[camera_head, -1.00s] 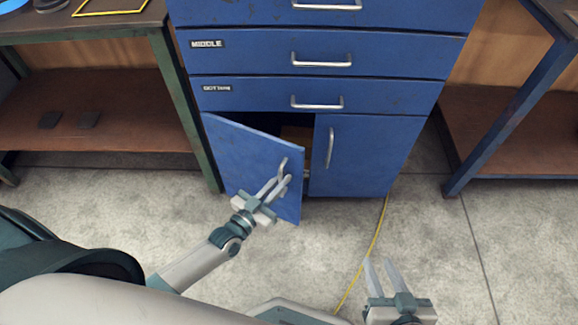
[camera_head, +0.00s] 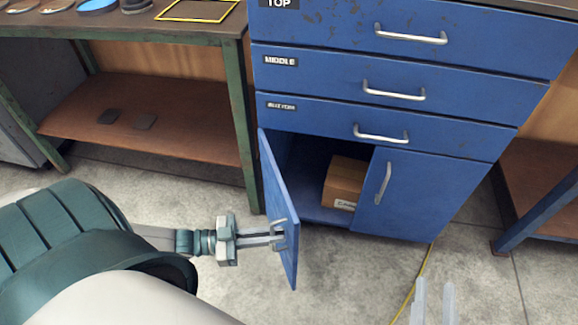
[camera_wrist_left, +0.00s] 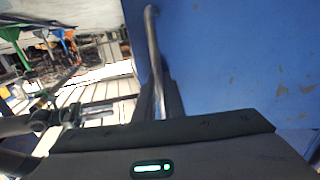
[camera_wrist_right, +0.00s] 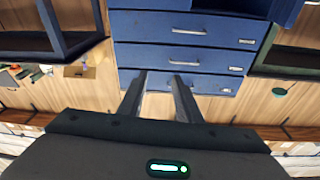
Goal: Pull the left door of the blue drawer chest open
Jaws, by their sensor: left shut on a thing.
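The blue drawer chest (camera_head: 385,75) stands ahead, with its left door (camera_head: 279,205) swung well outward and seen nearly edge-on in the head view. The left door's metal handle (camera_wrist_left: 154,55) shows in the left wrist view, between my fingers. My left gripper (camera_head: 278,240) is shut on that handle at the door's outer side. The right door (camera_head: 415,195) is closed, with a vertical handle. My right gripper (camera_head: 433,300) shows only its two fingers at the bottom of the head view. They stand apart with nothing between them, also in the right wrist view (camera_wrist_right: 160,88).
A cardboard box (camera_head: 344,183) sits inside the opened compartment. A workbench with a green frame (camera_head: 243,130) stands at the left, close to the door. Another bench (camera_head: 540,195) is at the right. A yellow cable (camera_head: 412,287) lies on the floor.

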